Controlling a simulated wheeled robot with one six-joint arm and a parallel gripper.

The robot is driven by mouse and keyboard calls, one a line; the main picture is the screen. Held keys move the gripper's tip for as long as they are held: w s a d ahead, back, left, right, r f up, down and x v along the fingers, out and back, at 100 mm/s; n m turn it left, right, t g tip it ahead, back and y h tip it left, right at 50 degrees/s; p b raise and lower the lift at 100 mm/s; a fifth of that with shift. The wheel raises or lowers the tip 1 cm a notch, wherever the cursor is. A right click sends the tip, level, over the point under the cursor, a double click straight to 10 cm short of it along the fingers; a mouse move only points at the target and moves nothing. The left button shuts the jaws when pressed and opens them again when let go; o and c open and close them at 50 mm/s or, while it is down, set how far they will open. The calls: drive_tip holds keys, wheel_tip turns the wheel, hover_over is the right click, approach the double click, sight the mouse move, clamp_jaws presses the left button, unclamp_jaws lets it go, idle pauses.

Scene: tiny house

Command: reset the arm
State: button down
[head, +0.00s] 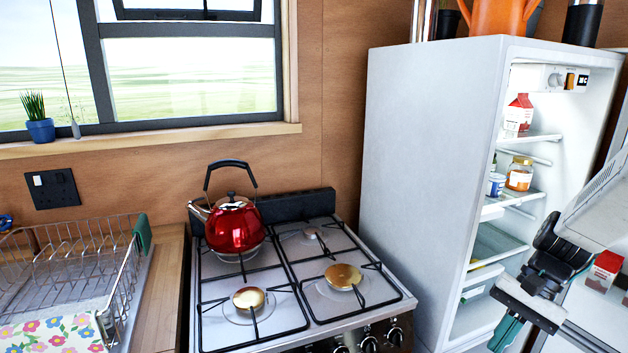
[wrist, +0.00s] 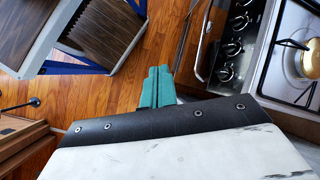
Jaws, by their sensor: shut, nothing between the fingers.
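My gripper (head: 508,334) is at the lower right in the head view, in front of the open fridge. Its green fingers (wrist: 157,88) also show in the wrist view, closed together with nothing between them. They point over the wooden floor, beside the stove front. My arm comes in from the right edge of the head view.
The fridge (head: 420,170) stands open on the right, with a carton (head: 518,115) and jars on its shelves. A red kettle (head: 234,226) sits on the stove (head: 345,315). A dish rack (head: 70,270) is at the left. Wooden floor (wrist: 85,105) shows below.

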drive_tip(key=s+a+r+n+t+h, duration=0.2)
drive_tip(key=s+a+r+n+h, duration=0.1)
drive_tip(key=s+r, duration=0.4)
drive_tip(key=s+a+r+n+t+h, duration=0.2)
drive_tip(key=s+a+r+n, duration=0.2)
drive_tip(key=s+r, duration=0.3)
drive_tip(key=shift+s+n+h, duration=0.35)
drive_tip(key=shift+n+h, duration=0.05)
drive_tip(key=shift+n, duration=0.1)
